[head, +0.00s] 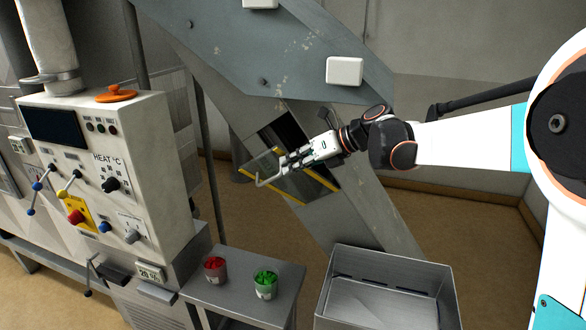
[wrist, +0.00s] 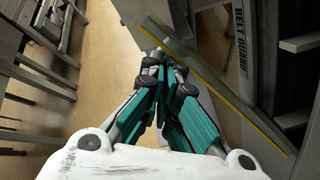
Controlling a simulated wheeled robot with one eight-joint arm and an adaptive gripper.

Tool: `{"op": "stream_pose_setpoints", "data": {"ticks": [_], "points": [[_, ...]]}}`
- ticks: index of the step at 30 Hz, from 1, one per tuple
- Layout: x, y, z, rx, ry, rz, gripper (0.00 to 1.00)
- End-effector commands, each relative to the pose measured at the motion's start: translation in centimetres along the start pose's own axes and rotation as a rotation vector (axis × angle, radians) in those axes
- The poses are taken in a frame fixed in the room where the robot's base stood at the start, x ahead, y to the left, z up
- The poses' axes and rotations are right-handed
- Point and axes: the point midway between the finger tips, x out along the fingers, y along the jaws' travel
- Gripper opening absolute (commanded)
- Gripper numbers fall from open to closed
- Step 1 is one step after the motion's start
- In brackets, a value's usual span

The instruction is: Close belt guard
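The belt guard (head: 262,163) is a panel with a yellow edge at an opening in the grey slanted chute. It stands partly off the opening, whose dark inside (head: 287,131) shows above my gripper. A pale bent bar (head: 268,181), which looks like a handle, sticks out at the guard. My gripper (head: 287,164) is at this bar, in front of the guard. In the wrist view my fingers (wrist: 168,62) converge at their tips, beside the yellow edge (wrist: 222,88). The "BELT GUARD" lettering (wrist: 240,42) shows at right. Whether the tips pinch the bar is unclear.
A control panel (head: 105,160) with knobs and levers stands at left. A small metal table (head: 240,297) carries a red-filled cup (head: 215,269) and a green-filled cup (head: 265,284). An open metal bin (head: 388,262) stands below the chute. Floor is bare at right.

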Motion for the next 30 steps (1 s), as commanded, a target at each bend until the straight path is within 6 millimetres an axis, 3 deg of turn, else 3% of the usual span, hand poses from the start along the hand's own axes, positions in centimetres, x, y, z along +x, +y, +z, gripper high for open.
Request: {"op": "stream_pose_setpoints", "data": {"ticks": [30], "points": [[0.3, -2.6, 5.1, 0.000, -0.001, -0.001, 0.00]]}}
